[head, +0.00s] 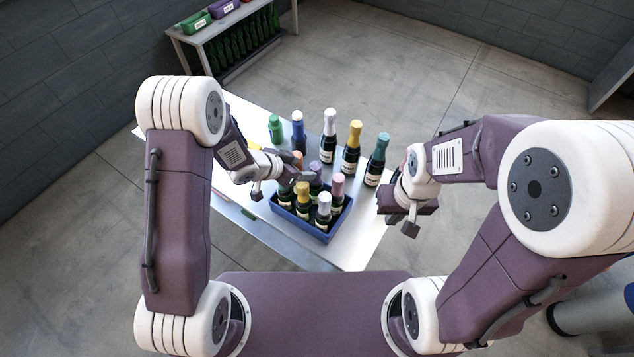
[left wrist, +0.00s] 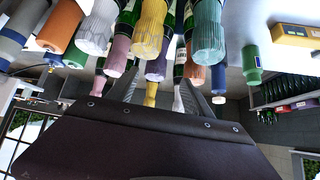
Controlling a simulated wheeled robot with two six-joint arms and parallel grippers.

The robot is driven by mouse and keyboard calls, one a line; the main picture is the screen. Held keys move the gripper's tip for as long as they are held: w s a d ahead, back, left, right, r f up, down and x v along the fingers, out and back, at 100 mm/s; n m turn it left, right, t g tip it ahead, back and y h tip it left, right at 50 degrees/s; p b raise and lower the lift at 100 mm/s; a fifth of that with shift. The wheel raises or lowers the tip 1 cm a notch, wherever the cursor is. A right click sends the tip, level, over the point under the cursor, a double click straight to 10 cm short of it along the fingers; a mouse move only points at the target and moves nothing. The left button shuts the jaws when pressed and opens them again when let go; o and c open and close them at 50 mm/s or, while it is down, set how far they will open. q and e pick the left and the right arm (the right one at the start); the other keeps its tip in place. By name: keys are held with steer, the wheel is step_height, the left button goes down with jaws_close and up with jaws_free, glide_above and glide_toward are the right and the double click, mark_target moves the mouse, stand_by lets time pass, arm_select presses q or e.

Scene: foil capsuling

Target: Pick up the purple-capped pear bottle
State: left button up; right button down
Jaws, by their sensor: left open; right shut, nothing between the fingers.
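The purple-capped bottle (head: 315,169) stands upright among others in a blue tray (head: 325,236); its lower part is hidden by neighbours. My left gripper (head: 281,186) is open at the tray's left side, near the bottles, with one finger close to the purple cap. In the left wrist view, a lavender cap (left wrist: 155,69) shows between the two fingers, apparently untouched. My right gripper (head: 405,222) is shut and empty, off the table's right side.
The tray also holds bottles with pink (head: 338,181), yellow (head: 302,188) and white (head: 324,200) caps close by. The table's front right is clear.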

mark_target(313, 169)
arm_select(q)
steer(key=shift+s+d+f+h, duration=0.1)
steer(key=shift+d+f+h, duration=0.15)
steer(key=shift+d, duration=0.45)
steer(key=p+x, duration=0.1)
steer(key=x, duration=0.2)
steer(key=shift+w+d+f, duration=0.2)
steer(key=shift+w+f, duration=0.05)
steer(key=shift+f, duration=0.05)
steer(key=shift+w+d+f+p, duration=0.2)
steer(key=shift+p, duration=0.15)
steer(key=p+x, duration=0.1)
steer(key=x, duration=0.2)
steer(key=shift+w+d+f, duration=0.15)
steer(key=shift+w+f, duration=0.15)
steer(key=shift+w+d+f, duration=0.15)
steer(key=shift+w+f, duration=0.05)
steer(key=shift+f, duration=0.1)
steer(key=shift+s, duration=0.1)
jaws_close()
steer(key=shift+r, duration=0.15)
